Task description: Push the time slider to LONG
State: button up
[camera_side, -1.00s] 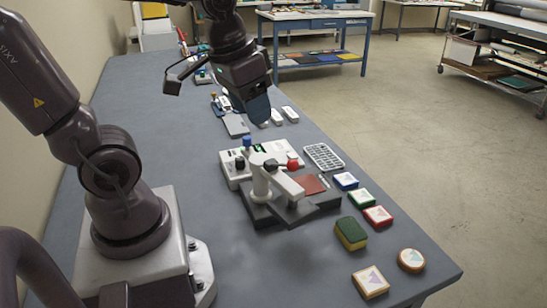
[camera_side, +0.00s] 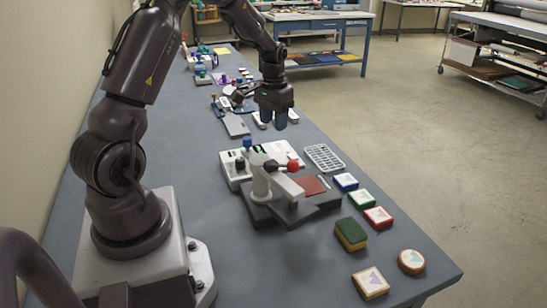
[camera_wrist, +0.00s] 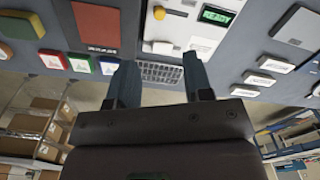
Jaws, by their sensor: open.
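The white control unit (camera_side: 234,170) stands mid-table behind the dark press (camera_side: 262,214) in the side view. In the wrist view its white panel (camera_wrist: 200,28) shows a green READY display and a yellow knob. I cannot pick out the time slider or its LONG mark for certain; the press and knobs partly cover the panel in the side view. My gripper (camera_side: 274,120) is open and empty, its fingers pointing down, above the table beyond the unit and apart from it. In the wrist view the two fingers of my gripper (camera_wrist: 162,82) are spread.
The press has a red-ball lever (camera_side: 293,166). A grey keypad-like tray (camera_side: 324,157), small coloured-edged blocks (camera_side: 378,217) and a green-yellow sponge (camera_side: 351,234) lie to its right. White blocks (camera_side: 292,116) and a grey plate (camera_side: 236,125) lie near my gripper.

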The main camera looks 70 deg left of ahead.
notch_tip(320, 180, down, 12)
jog(key=shift+r, duration=0.1)
dwell(0.4)
